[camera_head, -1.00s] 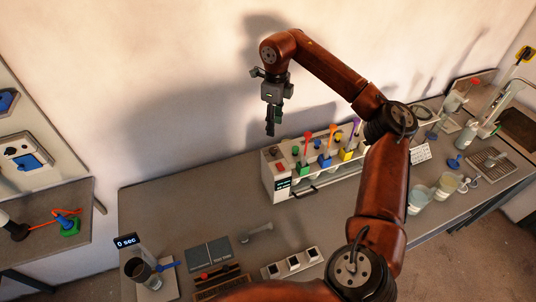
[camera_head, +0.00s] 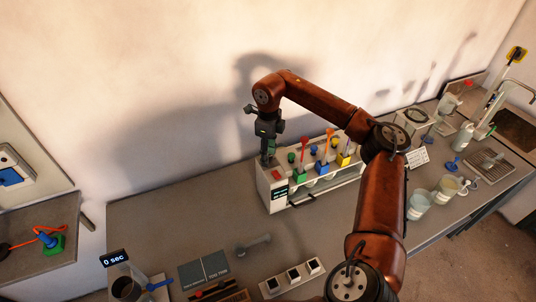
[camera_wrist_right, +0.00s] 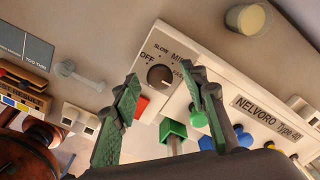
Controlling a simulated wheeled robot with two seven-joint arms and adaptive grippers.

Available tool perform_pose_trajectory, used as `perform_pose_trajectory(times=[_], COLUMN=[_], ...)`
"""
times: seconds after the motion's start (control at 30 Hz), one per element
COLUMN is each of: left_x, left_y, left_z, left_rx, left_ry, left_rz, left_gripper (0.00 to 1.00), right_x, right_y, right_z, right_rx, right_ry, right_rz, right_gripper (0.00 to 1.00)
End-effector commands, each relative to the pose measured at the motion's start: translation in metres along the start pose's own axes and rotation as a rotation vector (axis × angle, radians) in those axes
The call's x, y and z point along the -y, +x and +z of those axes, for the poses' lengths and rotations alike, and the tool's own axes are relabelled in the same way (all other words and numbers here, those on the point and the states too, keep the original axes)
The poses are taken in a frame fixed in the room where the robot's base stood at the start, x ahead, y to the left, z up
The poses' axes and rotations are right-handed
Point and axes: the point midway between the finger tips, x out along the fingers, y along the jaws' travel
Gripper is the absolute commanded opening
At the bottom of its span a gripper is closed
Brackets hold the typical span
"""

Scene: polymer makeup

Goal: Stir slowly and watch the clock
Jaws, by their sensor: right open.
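The white stirring machine (camera_head: 272,195) stands on the bench with coloured stirrers in a row along it. In the wrist view it is labelled NELVORO (camera_wrist_right: 262,108) and has a round grey knob (camera_wrist_right: 160,77) on a dial marked OFF, SLOW and MIX, with a red button (camera_wrist_right: 141,107) beside it. My right gripper (camera_head: 268,161) is above the machine's left end. In the wrist view its open green-grey fingers (camera_wrist_right: 161,84) frame the knob, apart from each other; whether they touch it I cannot tell. A "0 sec" display (camera_head: 114,258) floats above a dark cup (camera_head: 126,289).
Red, blue and yellow stirrer tops (camera_head: 323,160) stand close right of my gripper. Beakers (camera_head: 419,204) stand at the right. Bare bench lies left of the machine.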

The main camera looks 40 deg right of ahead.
Motion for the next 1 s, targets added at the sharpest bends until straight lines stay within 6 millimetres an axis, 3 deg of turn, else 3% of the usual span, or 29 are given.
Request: perform_pose_trajectory(times=[0.2,0.77,1.0], left_x=[0.0,-0.0001,0.0], left_y=[0.0,0.0,-0.0013], left_z=[0.001,0.0016,0.0011], left_rx=[0.002,0.003,0.002], left_ry=[0.0,0.0,0.0], left_rz=[0.0,0.0,0.0], left_gripper=[0.4,0.4,0.4], right_x=[-0.0001,0.0,0.0001], right_y=[0.0,-0.0003,-0.0009], right_z=[0.0004,0.0006,0.0006], right_rx=[0.001,0.001,0.001], right_ry=[-0.001,-0.001,-0.014], right_rz=[0.0,0.0,-0.001], right_gripper=[0.39,0.01,0.0])
